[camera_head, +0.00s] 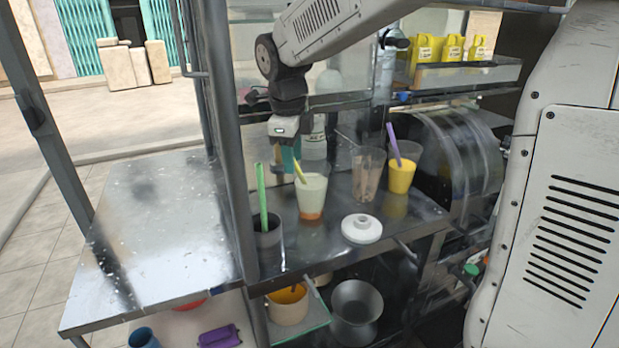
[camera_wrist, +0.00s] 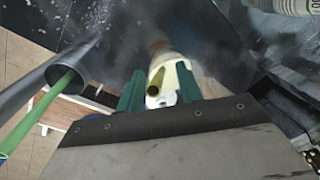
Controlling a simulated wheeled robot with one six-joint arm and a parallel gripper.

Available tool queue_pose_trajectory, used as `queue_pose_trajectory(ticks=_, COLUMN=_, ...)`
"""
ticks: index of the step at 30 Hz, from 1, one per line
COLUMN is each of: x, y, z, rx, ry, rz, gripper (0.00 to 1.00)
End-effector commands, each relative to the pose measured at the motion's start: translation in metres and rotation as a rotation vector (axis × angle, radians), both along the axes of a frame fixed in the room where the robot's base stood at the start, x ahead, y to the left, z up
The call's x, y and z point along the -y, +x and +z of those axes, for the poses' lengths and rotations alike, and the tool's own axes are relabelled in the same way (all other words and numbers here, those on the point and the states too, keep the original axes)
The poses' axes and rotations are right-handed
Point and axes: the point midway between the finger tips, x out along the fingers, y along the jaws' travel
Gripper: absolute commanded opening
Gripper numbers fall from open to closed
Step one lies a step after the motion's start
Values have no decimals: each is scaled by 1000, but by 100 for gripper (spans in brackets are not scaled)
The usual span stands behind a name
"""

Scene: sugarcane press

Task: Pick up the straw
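A yellow straw (camera_head: 299,172) leans in a clear cup (camera_head: 312,192) of pale drink with an orange bottom. My gripper (camera_head: 290,158), with teal fingers, is just above this cup. In the wrist view my gripper (camera_wrist: 159,82) has its fingers apart, and the open end of the yellow straw (camera_wrist: 153,91) shows between them, with gaps at the sides. A green straw (camera_head: 262,197) stands in a dark cup (camera_head: 268,242) to the left, also in the wrist view (camera_wrist: 62,82). A purple straw (camera_head: 393,143) stands in a cup of yellow drink (camera_head: 401,177).
A brownish clear cup (camera_head: 367,174) and a white lid (camera_head: 361,228) stand on the metal counter (camera_head: 330,245). A metal post (camera_head: 231,130) rises near the green straw. Yellow containers (camera_head: 425,50) sit on a shelf. The left side table (camera_head: 165,220) is clear.

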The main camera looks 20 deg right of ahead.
Motion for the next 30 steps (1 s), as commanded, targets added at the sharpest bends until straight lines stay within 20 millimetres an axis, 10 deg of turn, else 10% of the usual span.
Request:
queue_pose_trajectory(ticks=5, x=-1, y=0, z=0, rx=0, ry=0, rz=1, gripper=36)
queue_pose_trajectory(ticks=10, x=-1, y=0, z=0, rx=0, ry=0, rz=1, gripper=0)
queue_pose_trajectory(ticks=30, x=-1, y=0, z=22, rx=3, ry=1, rz=2, gripper=0)
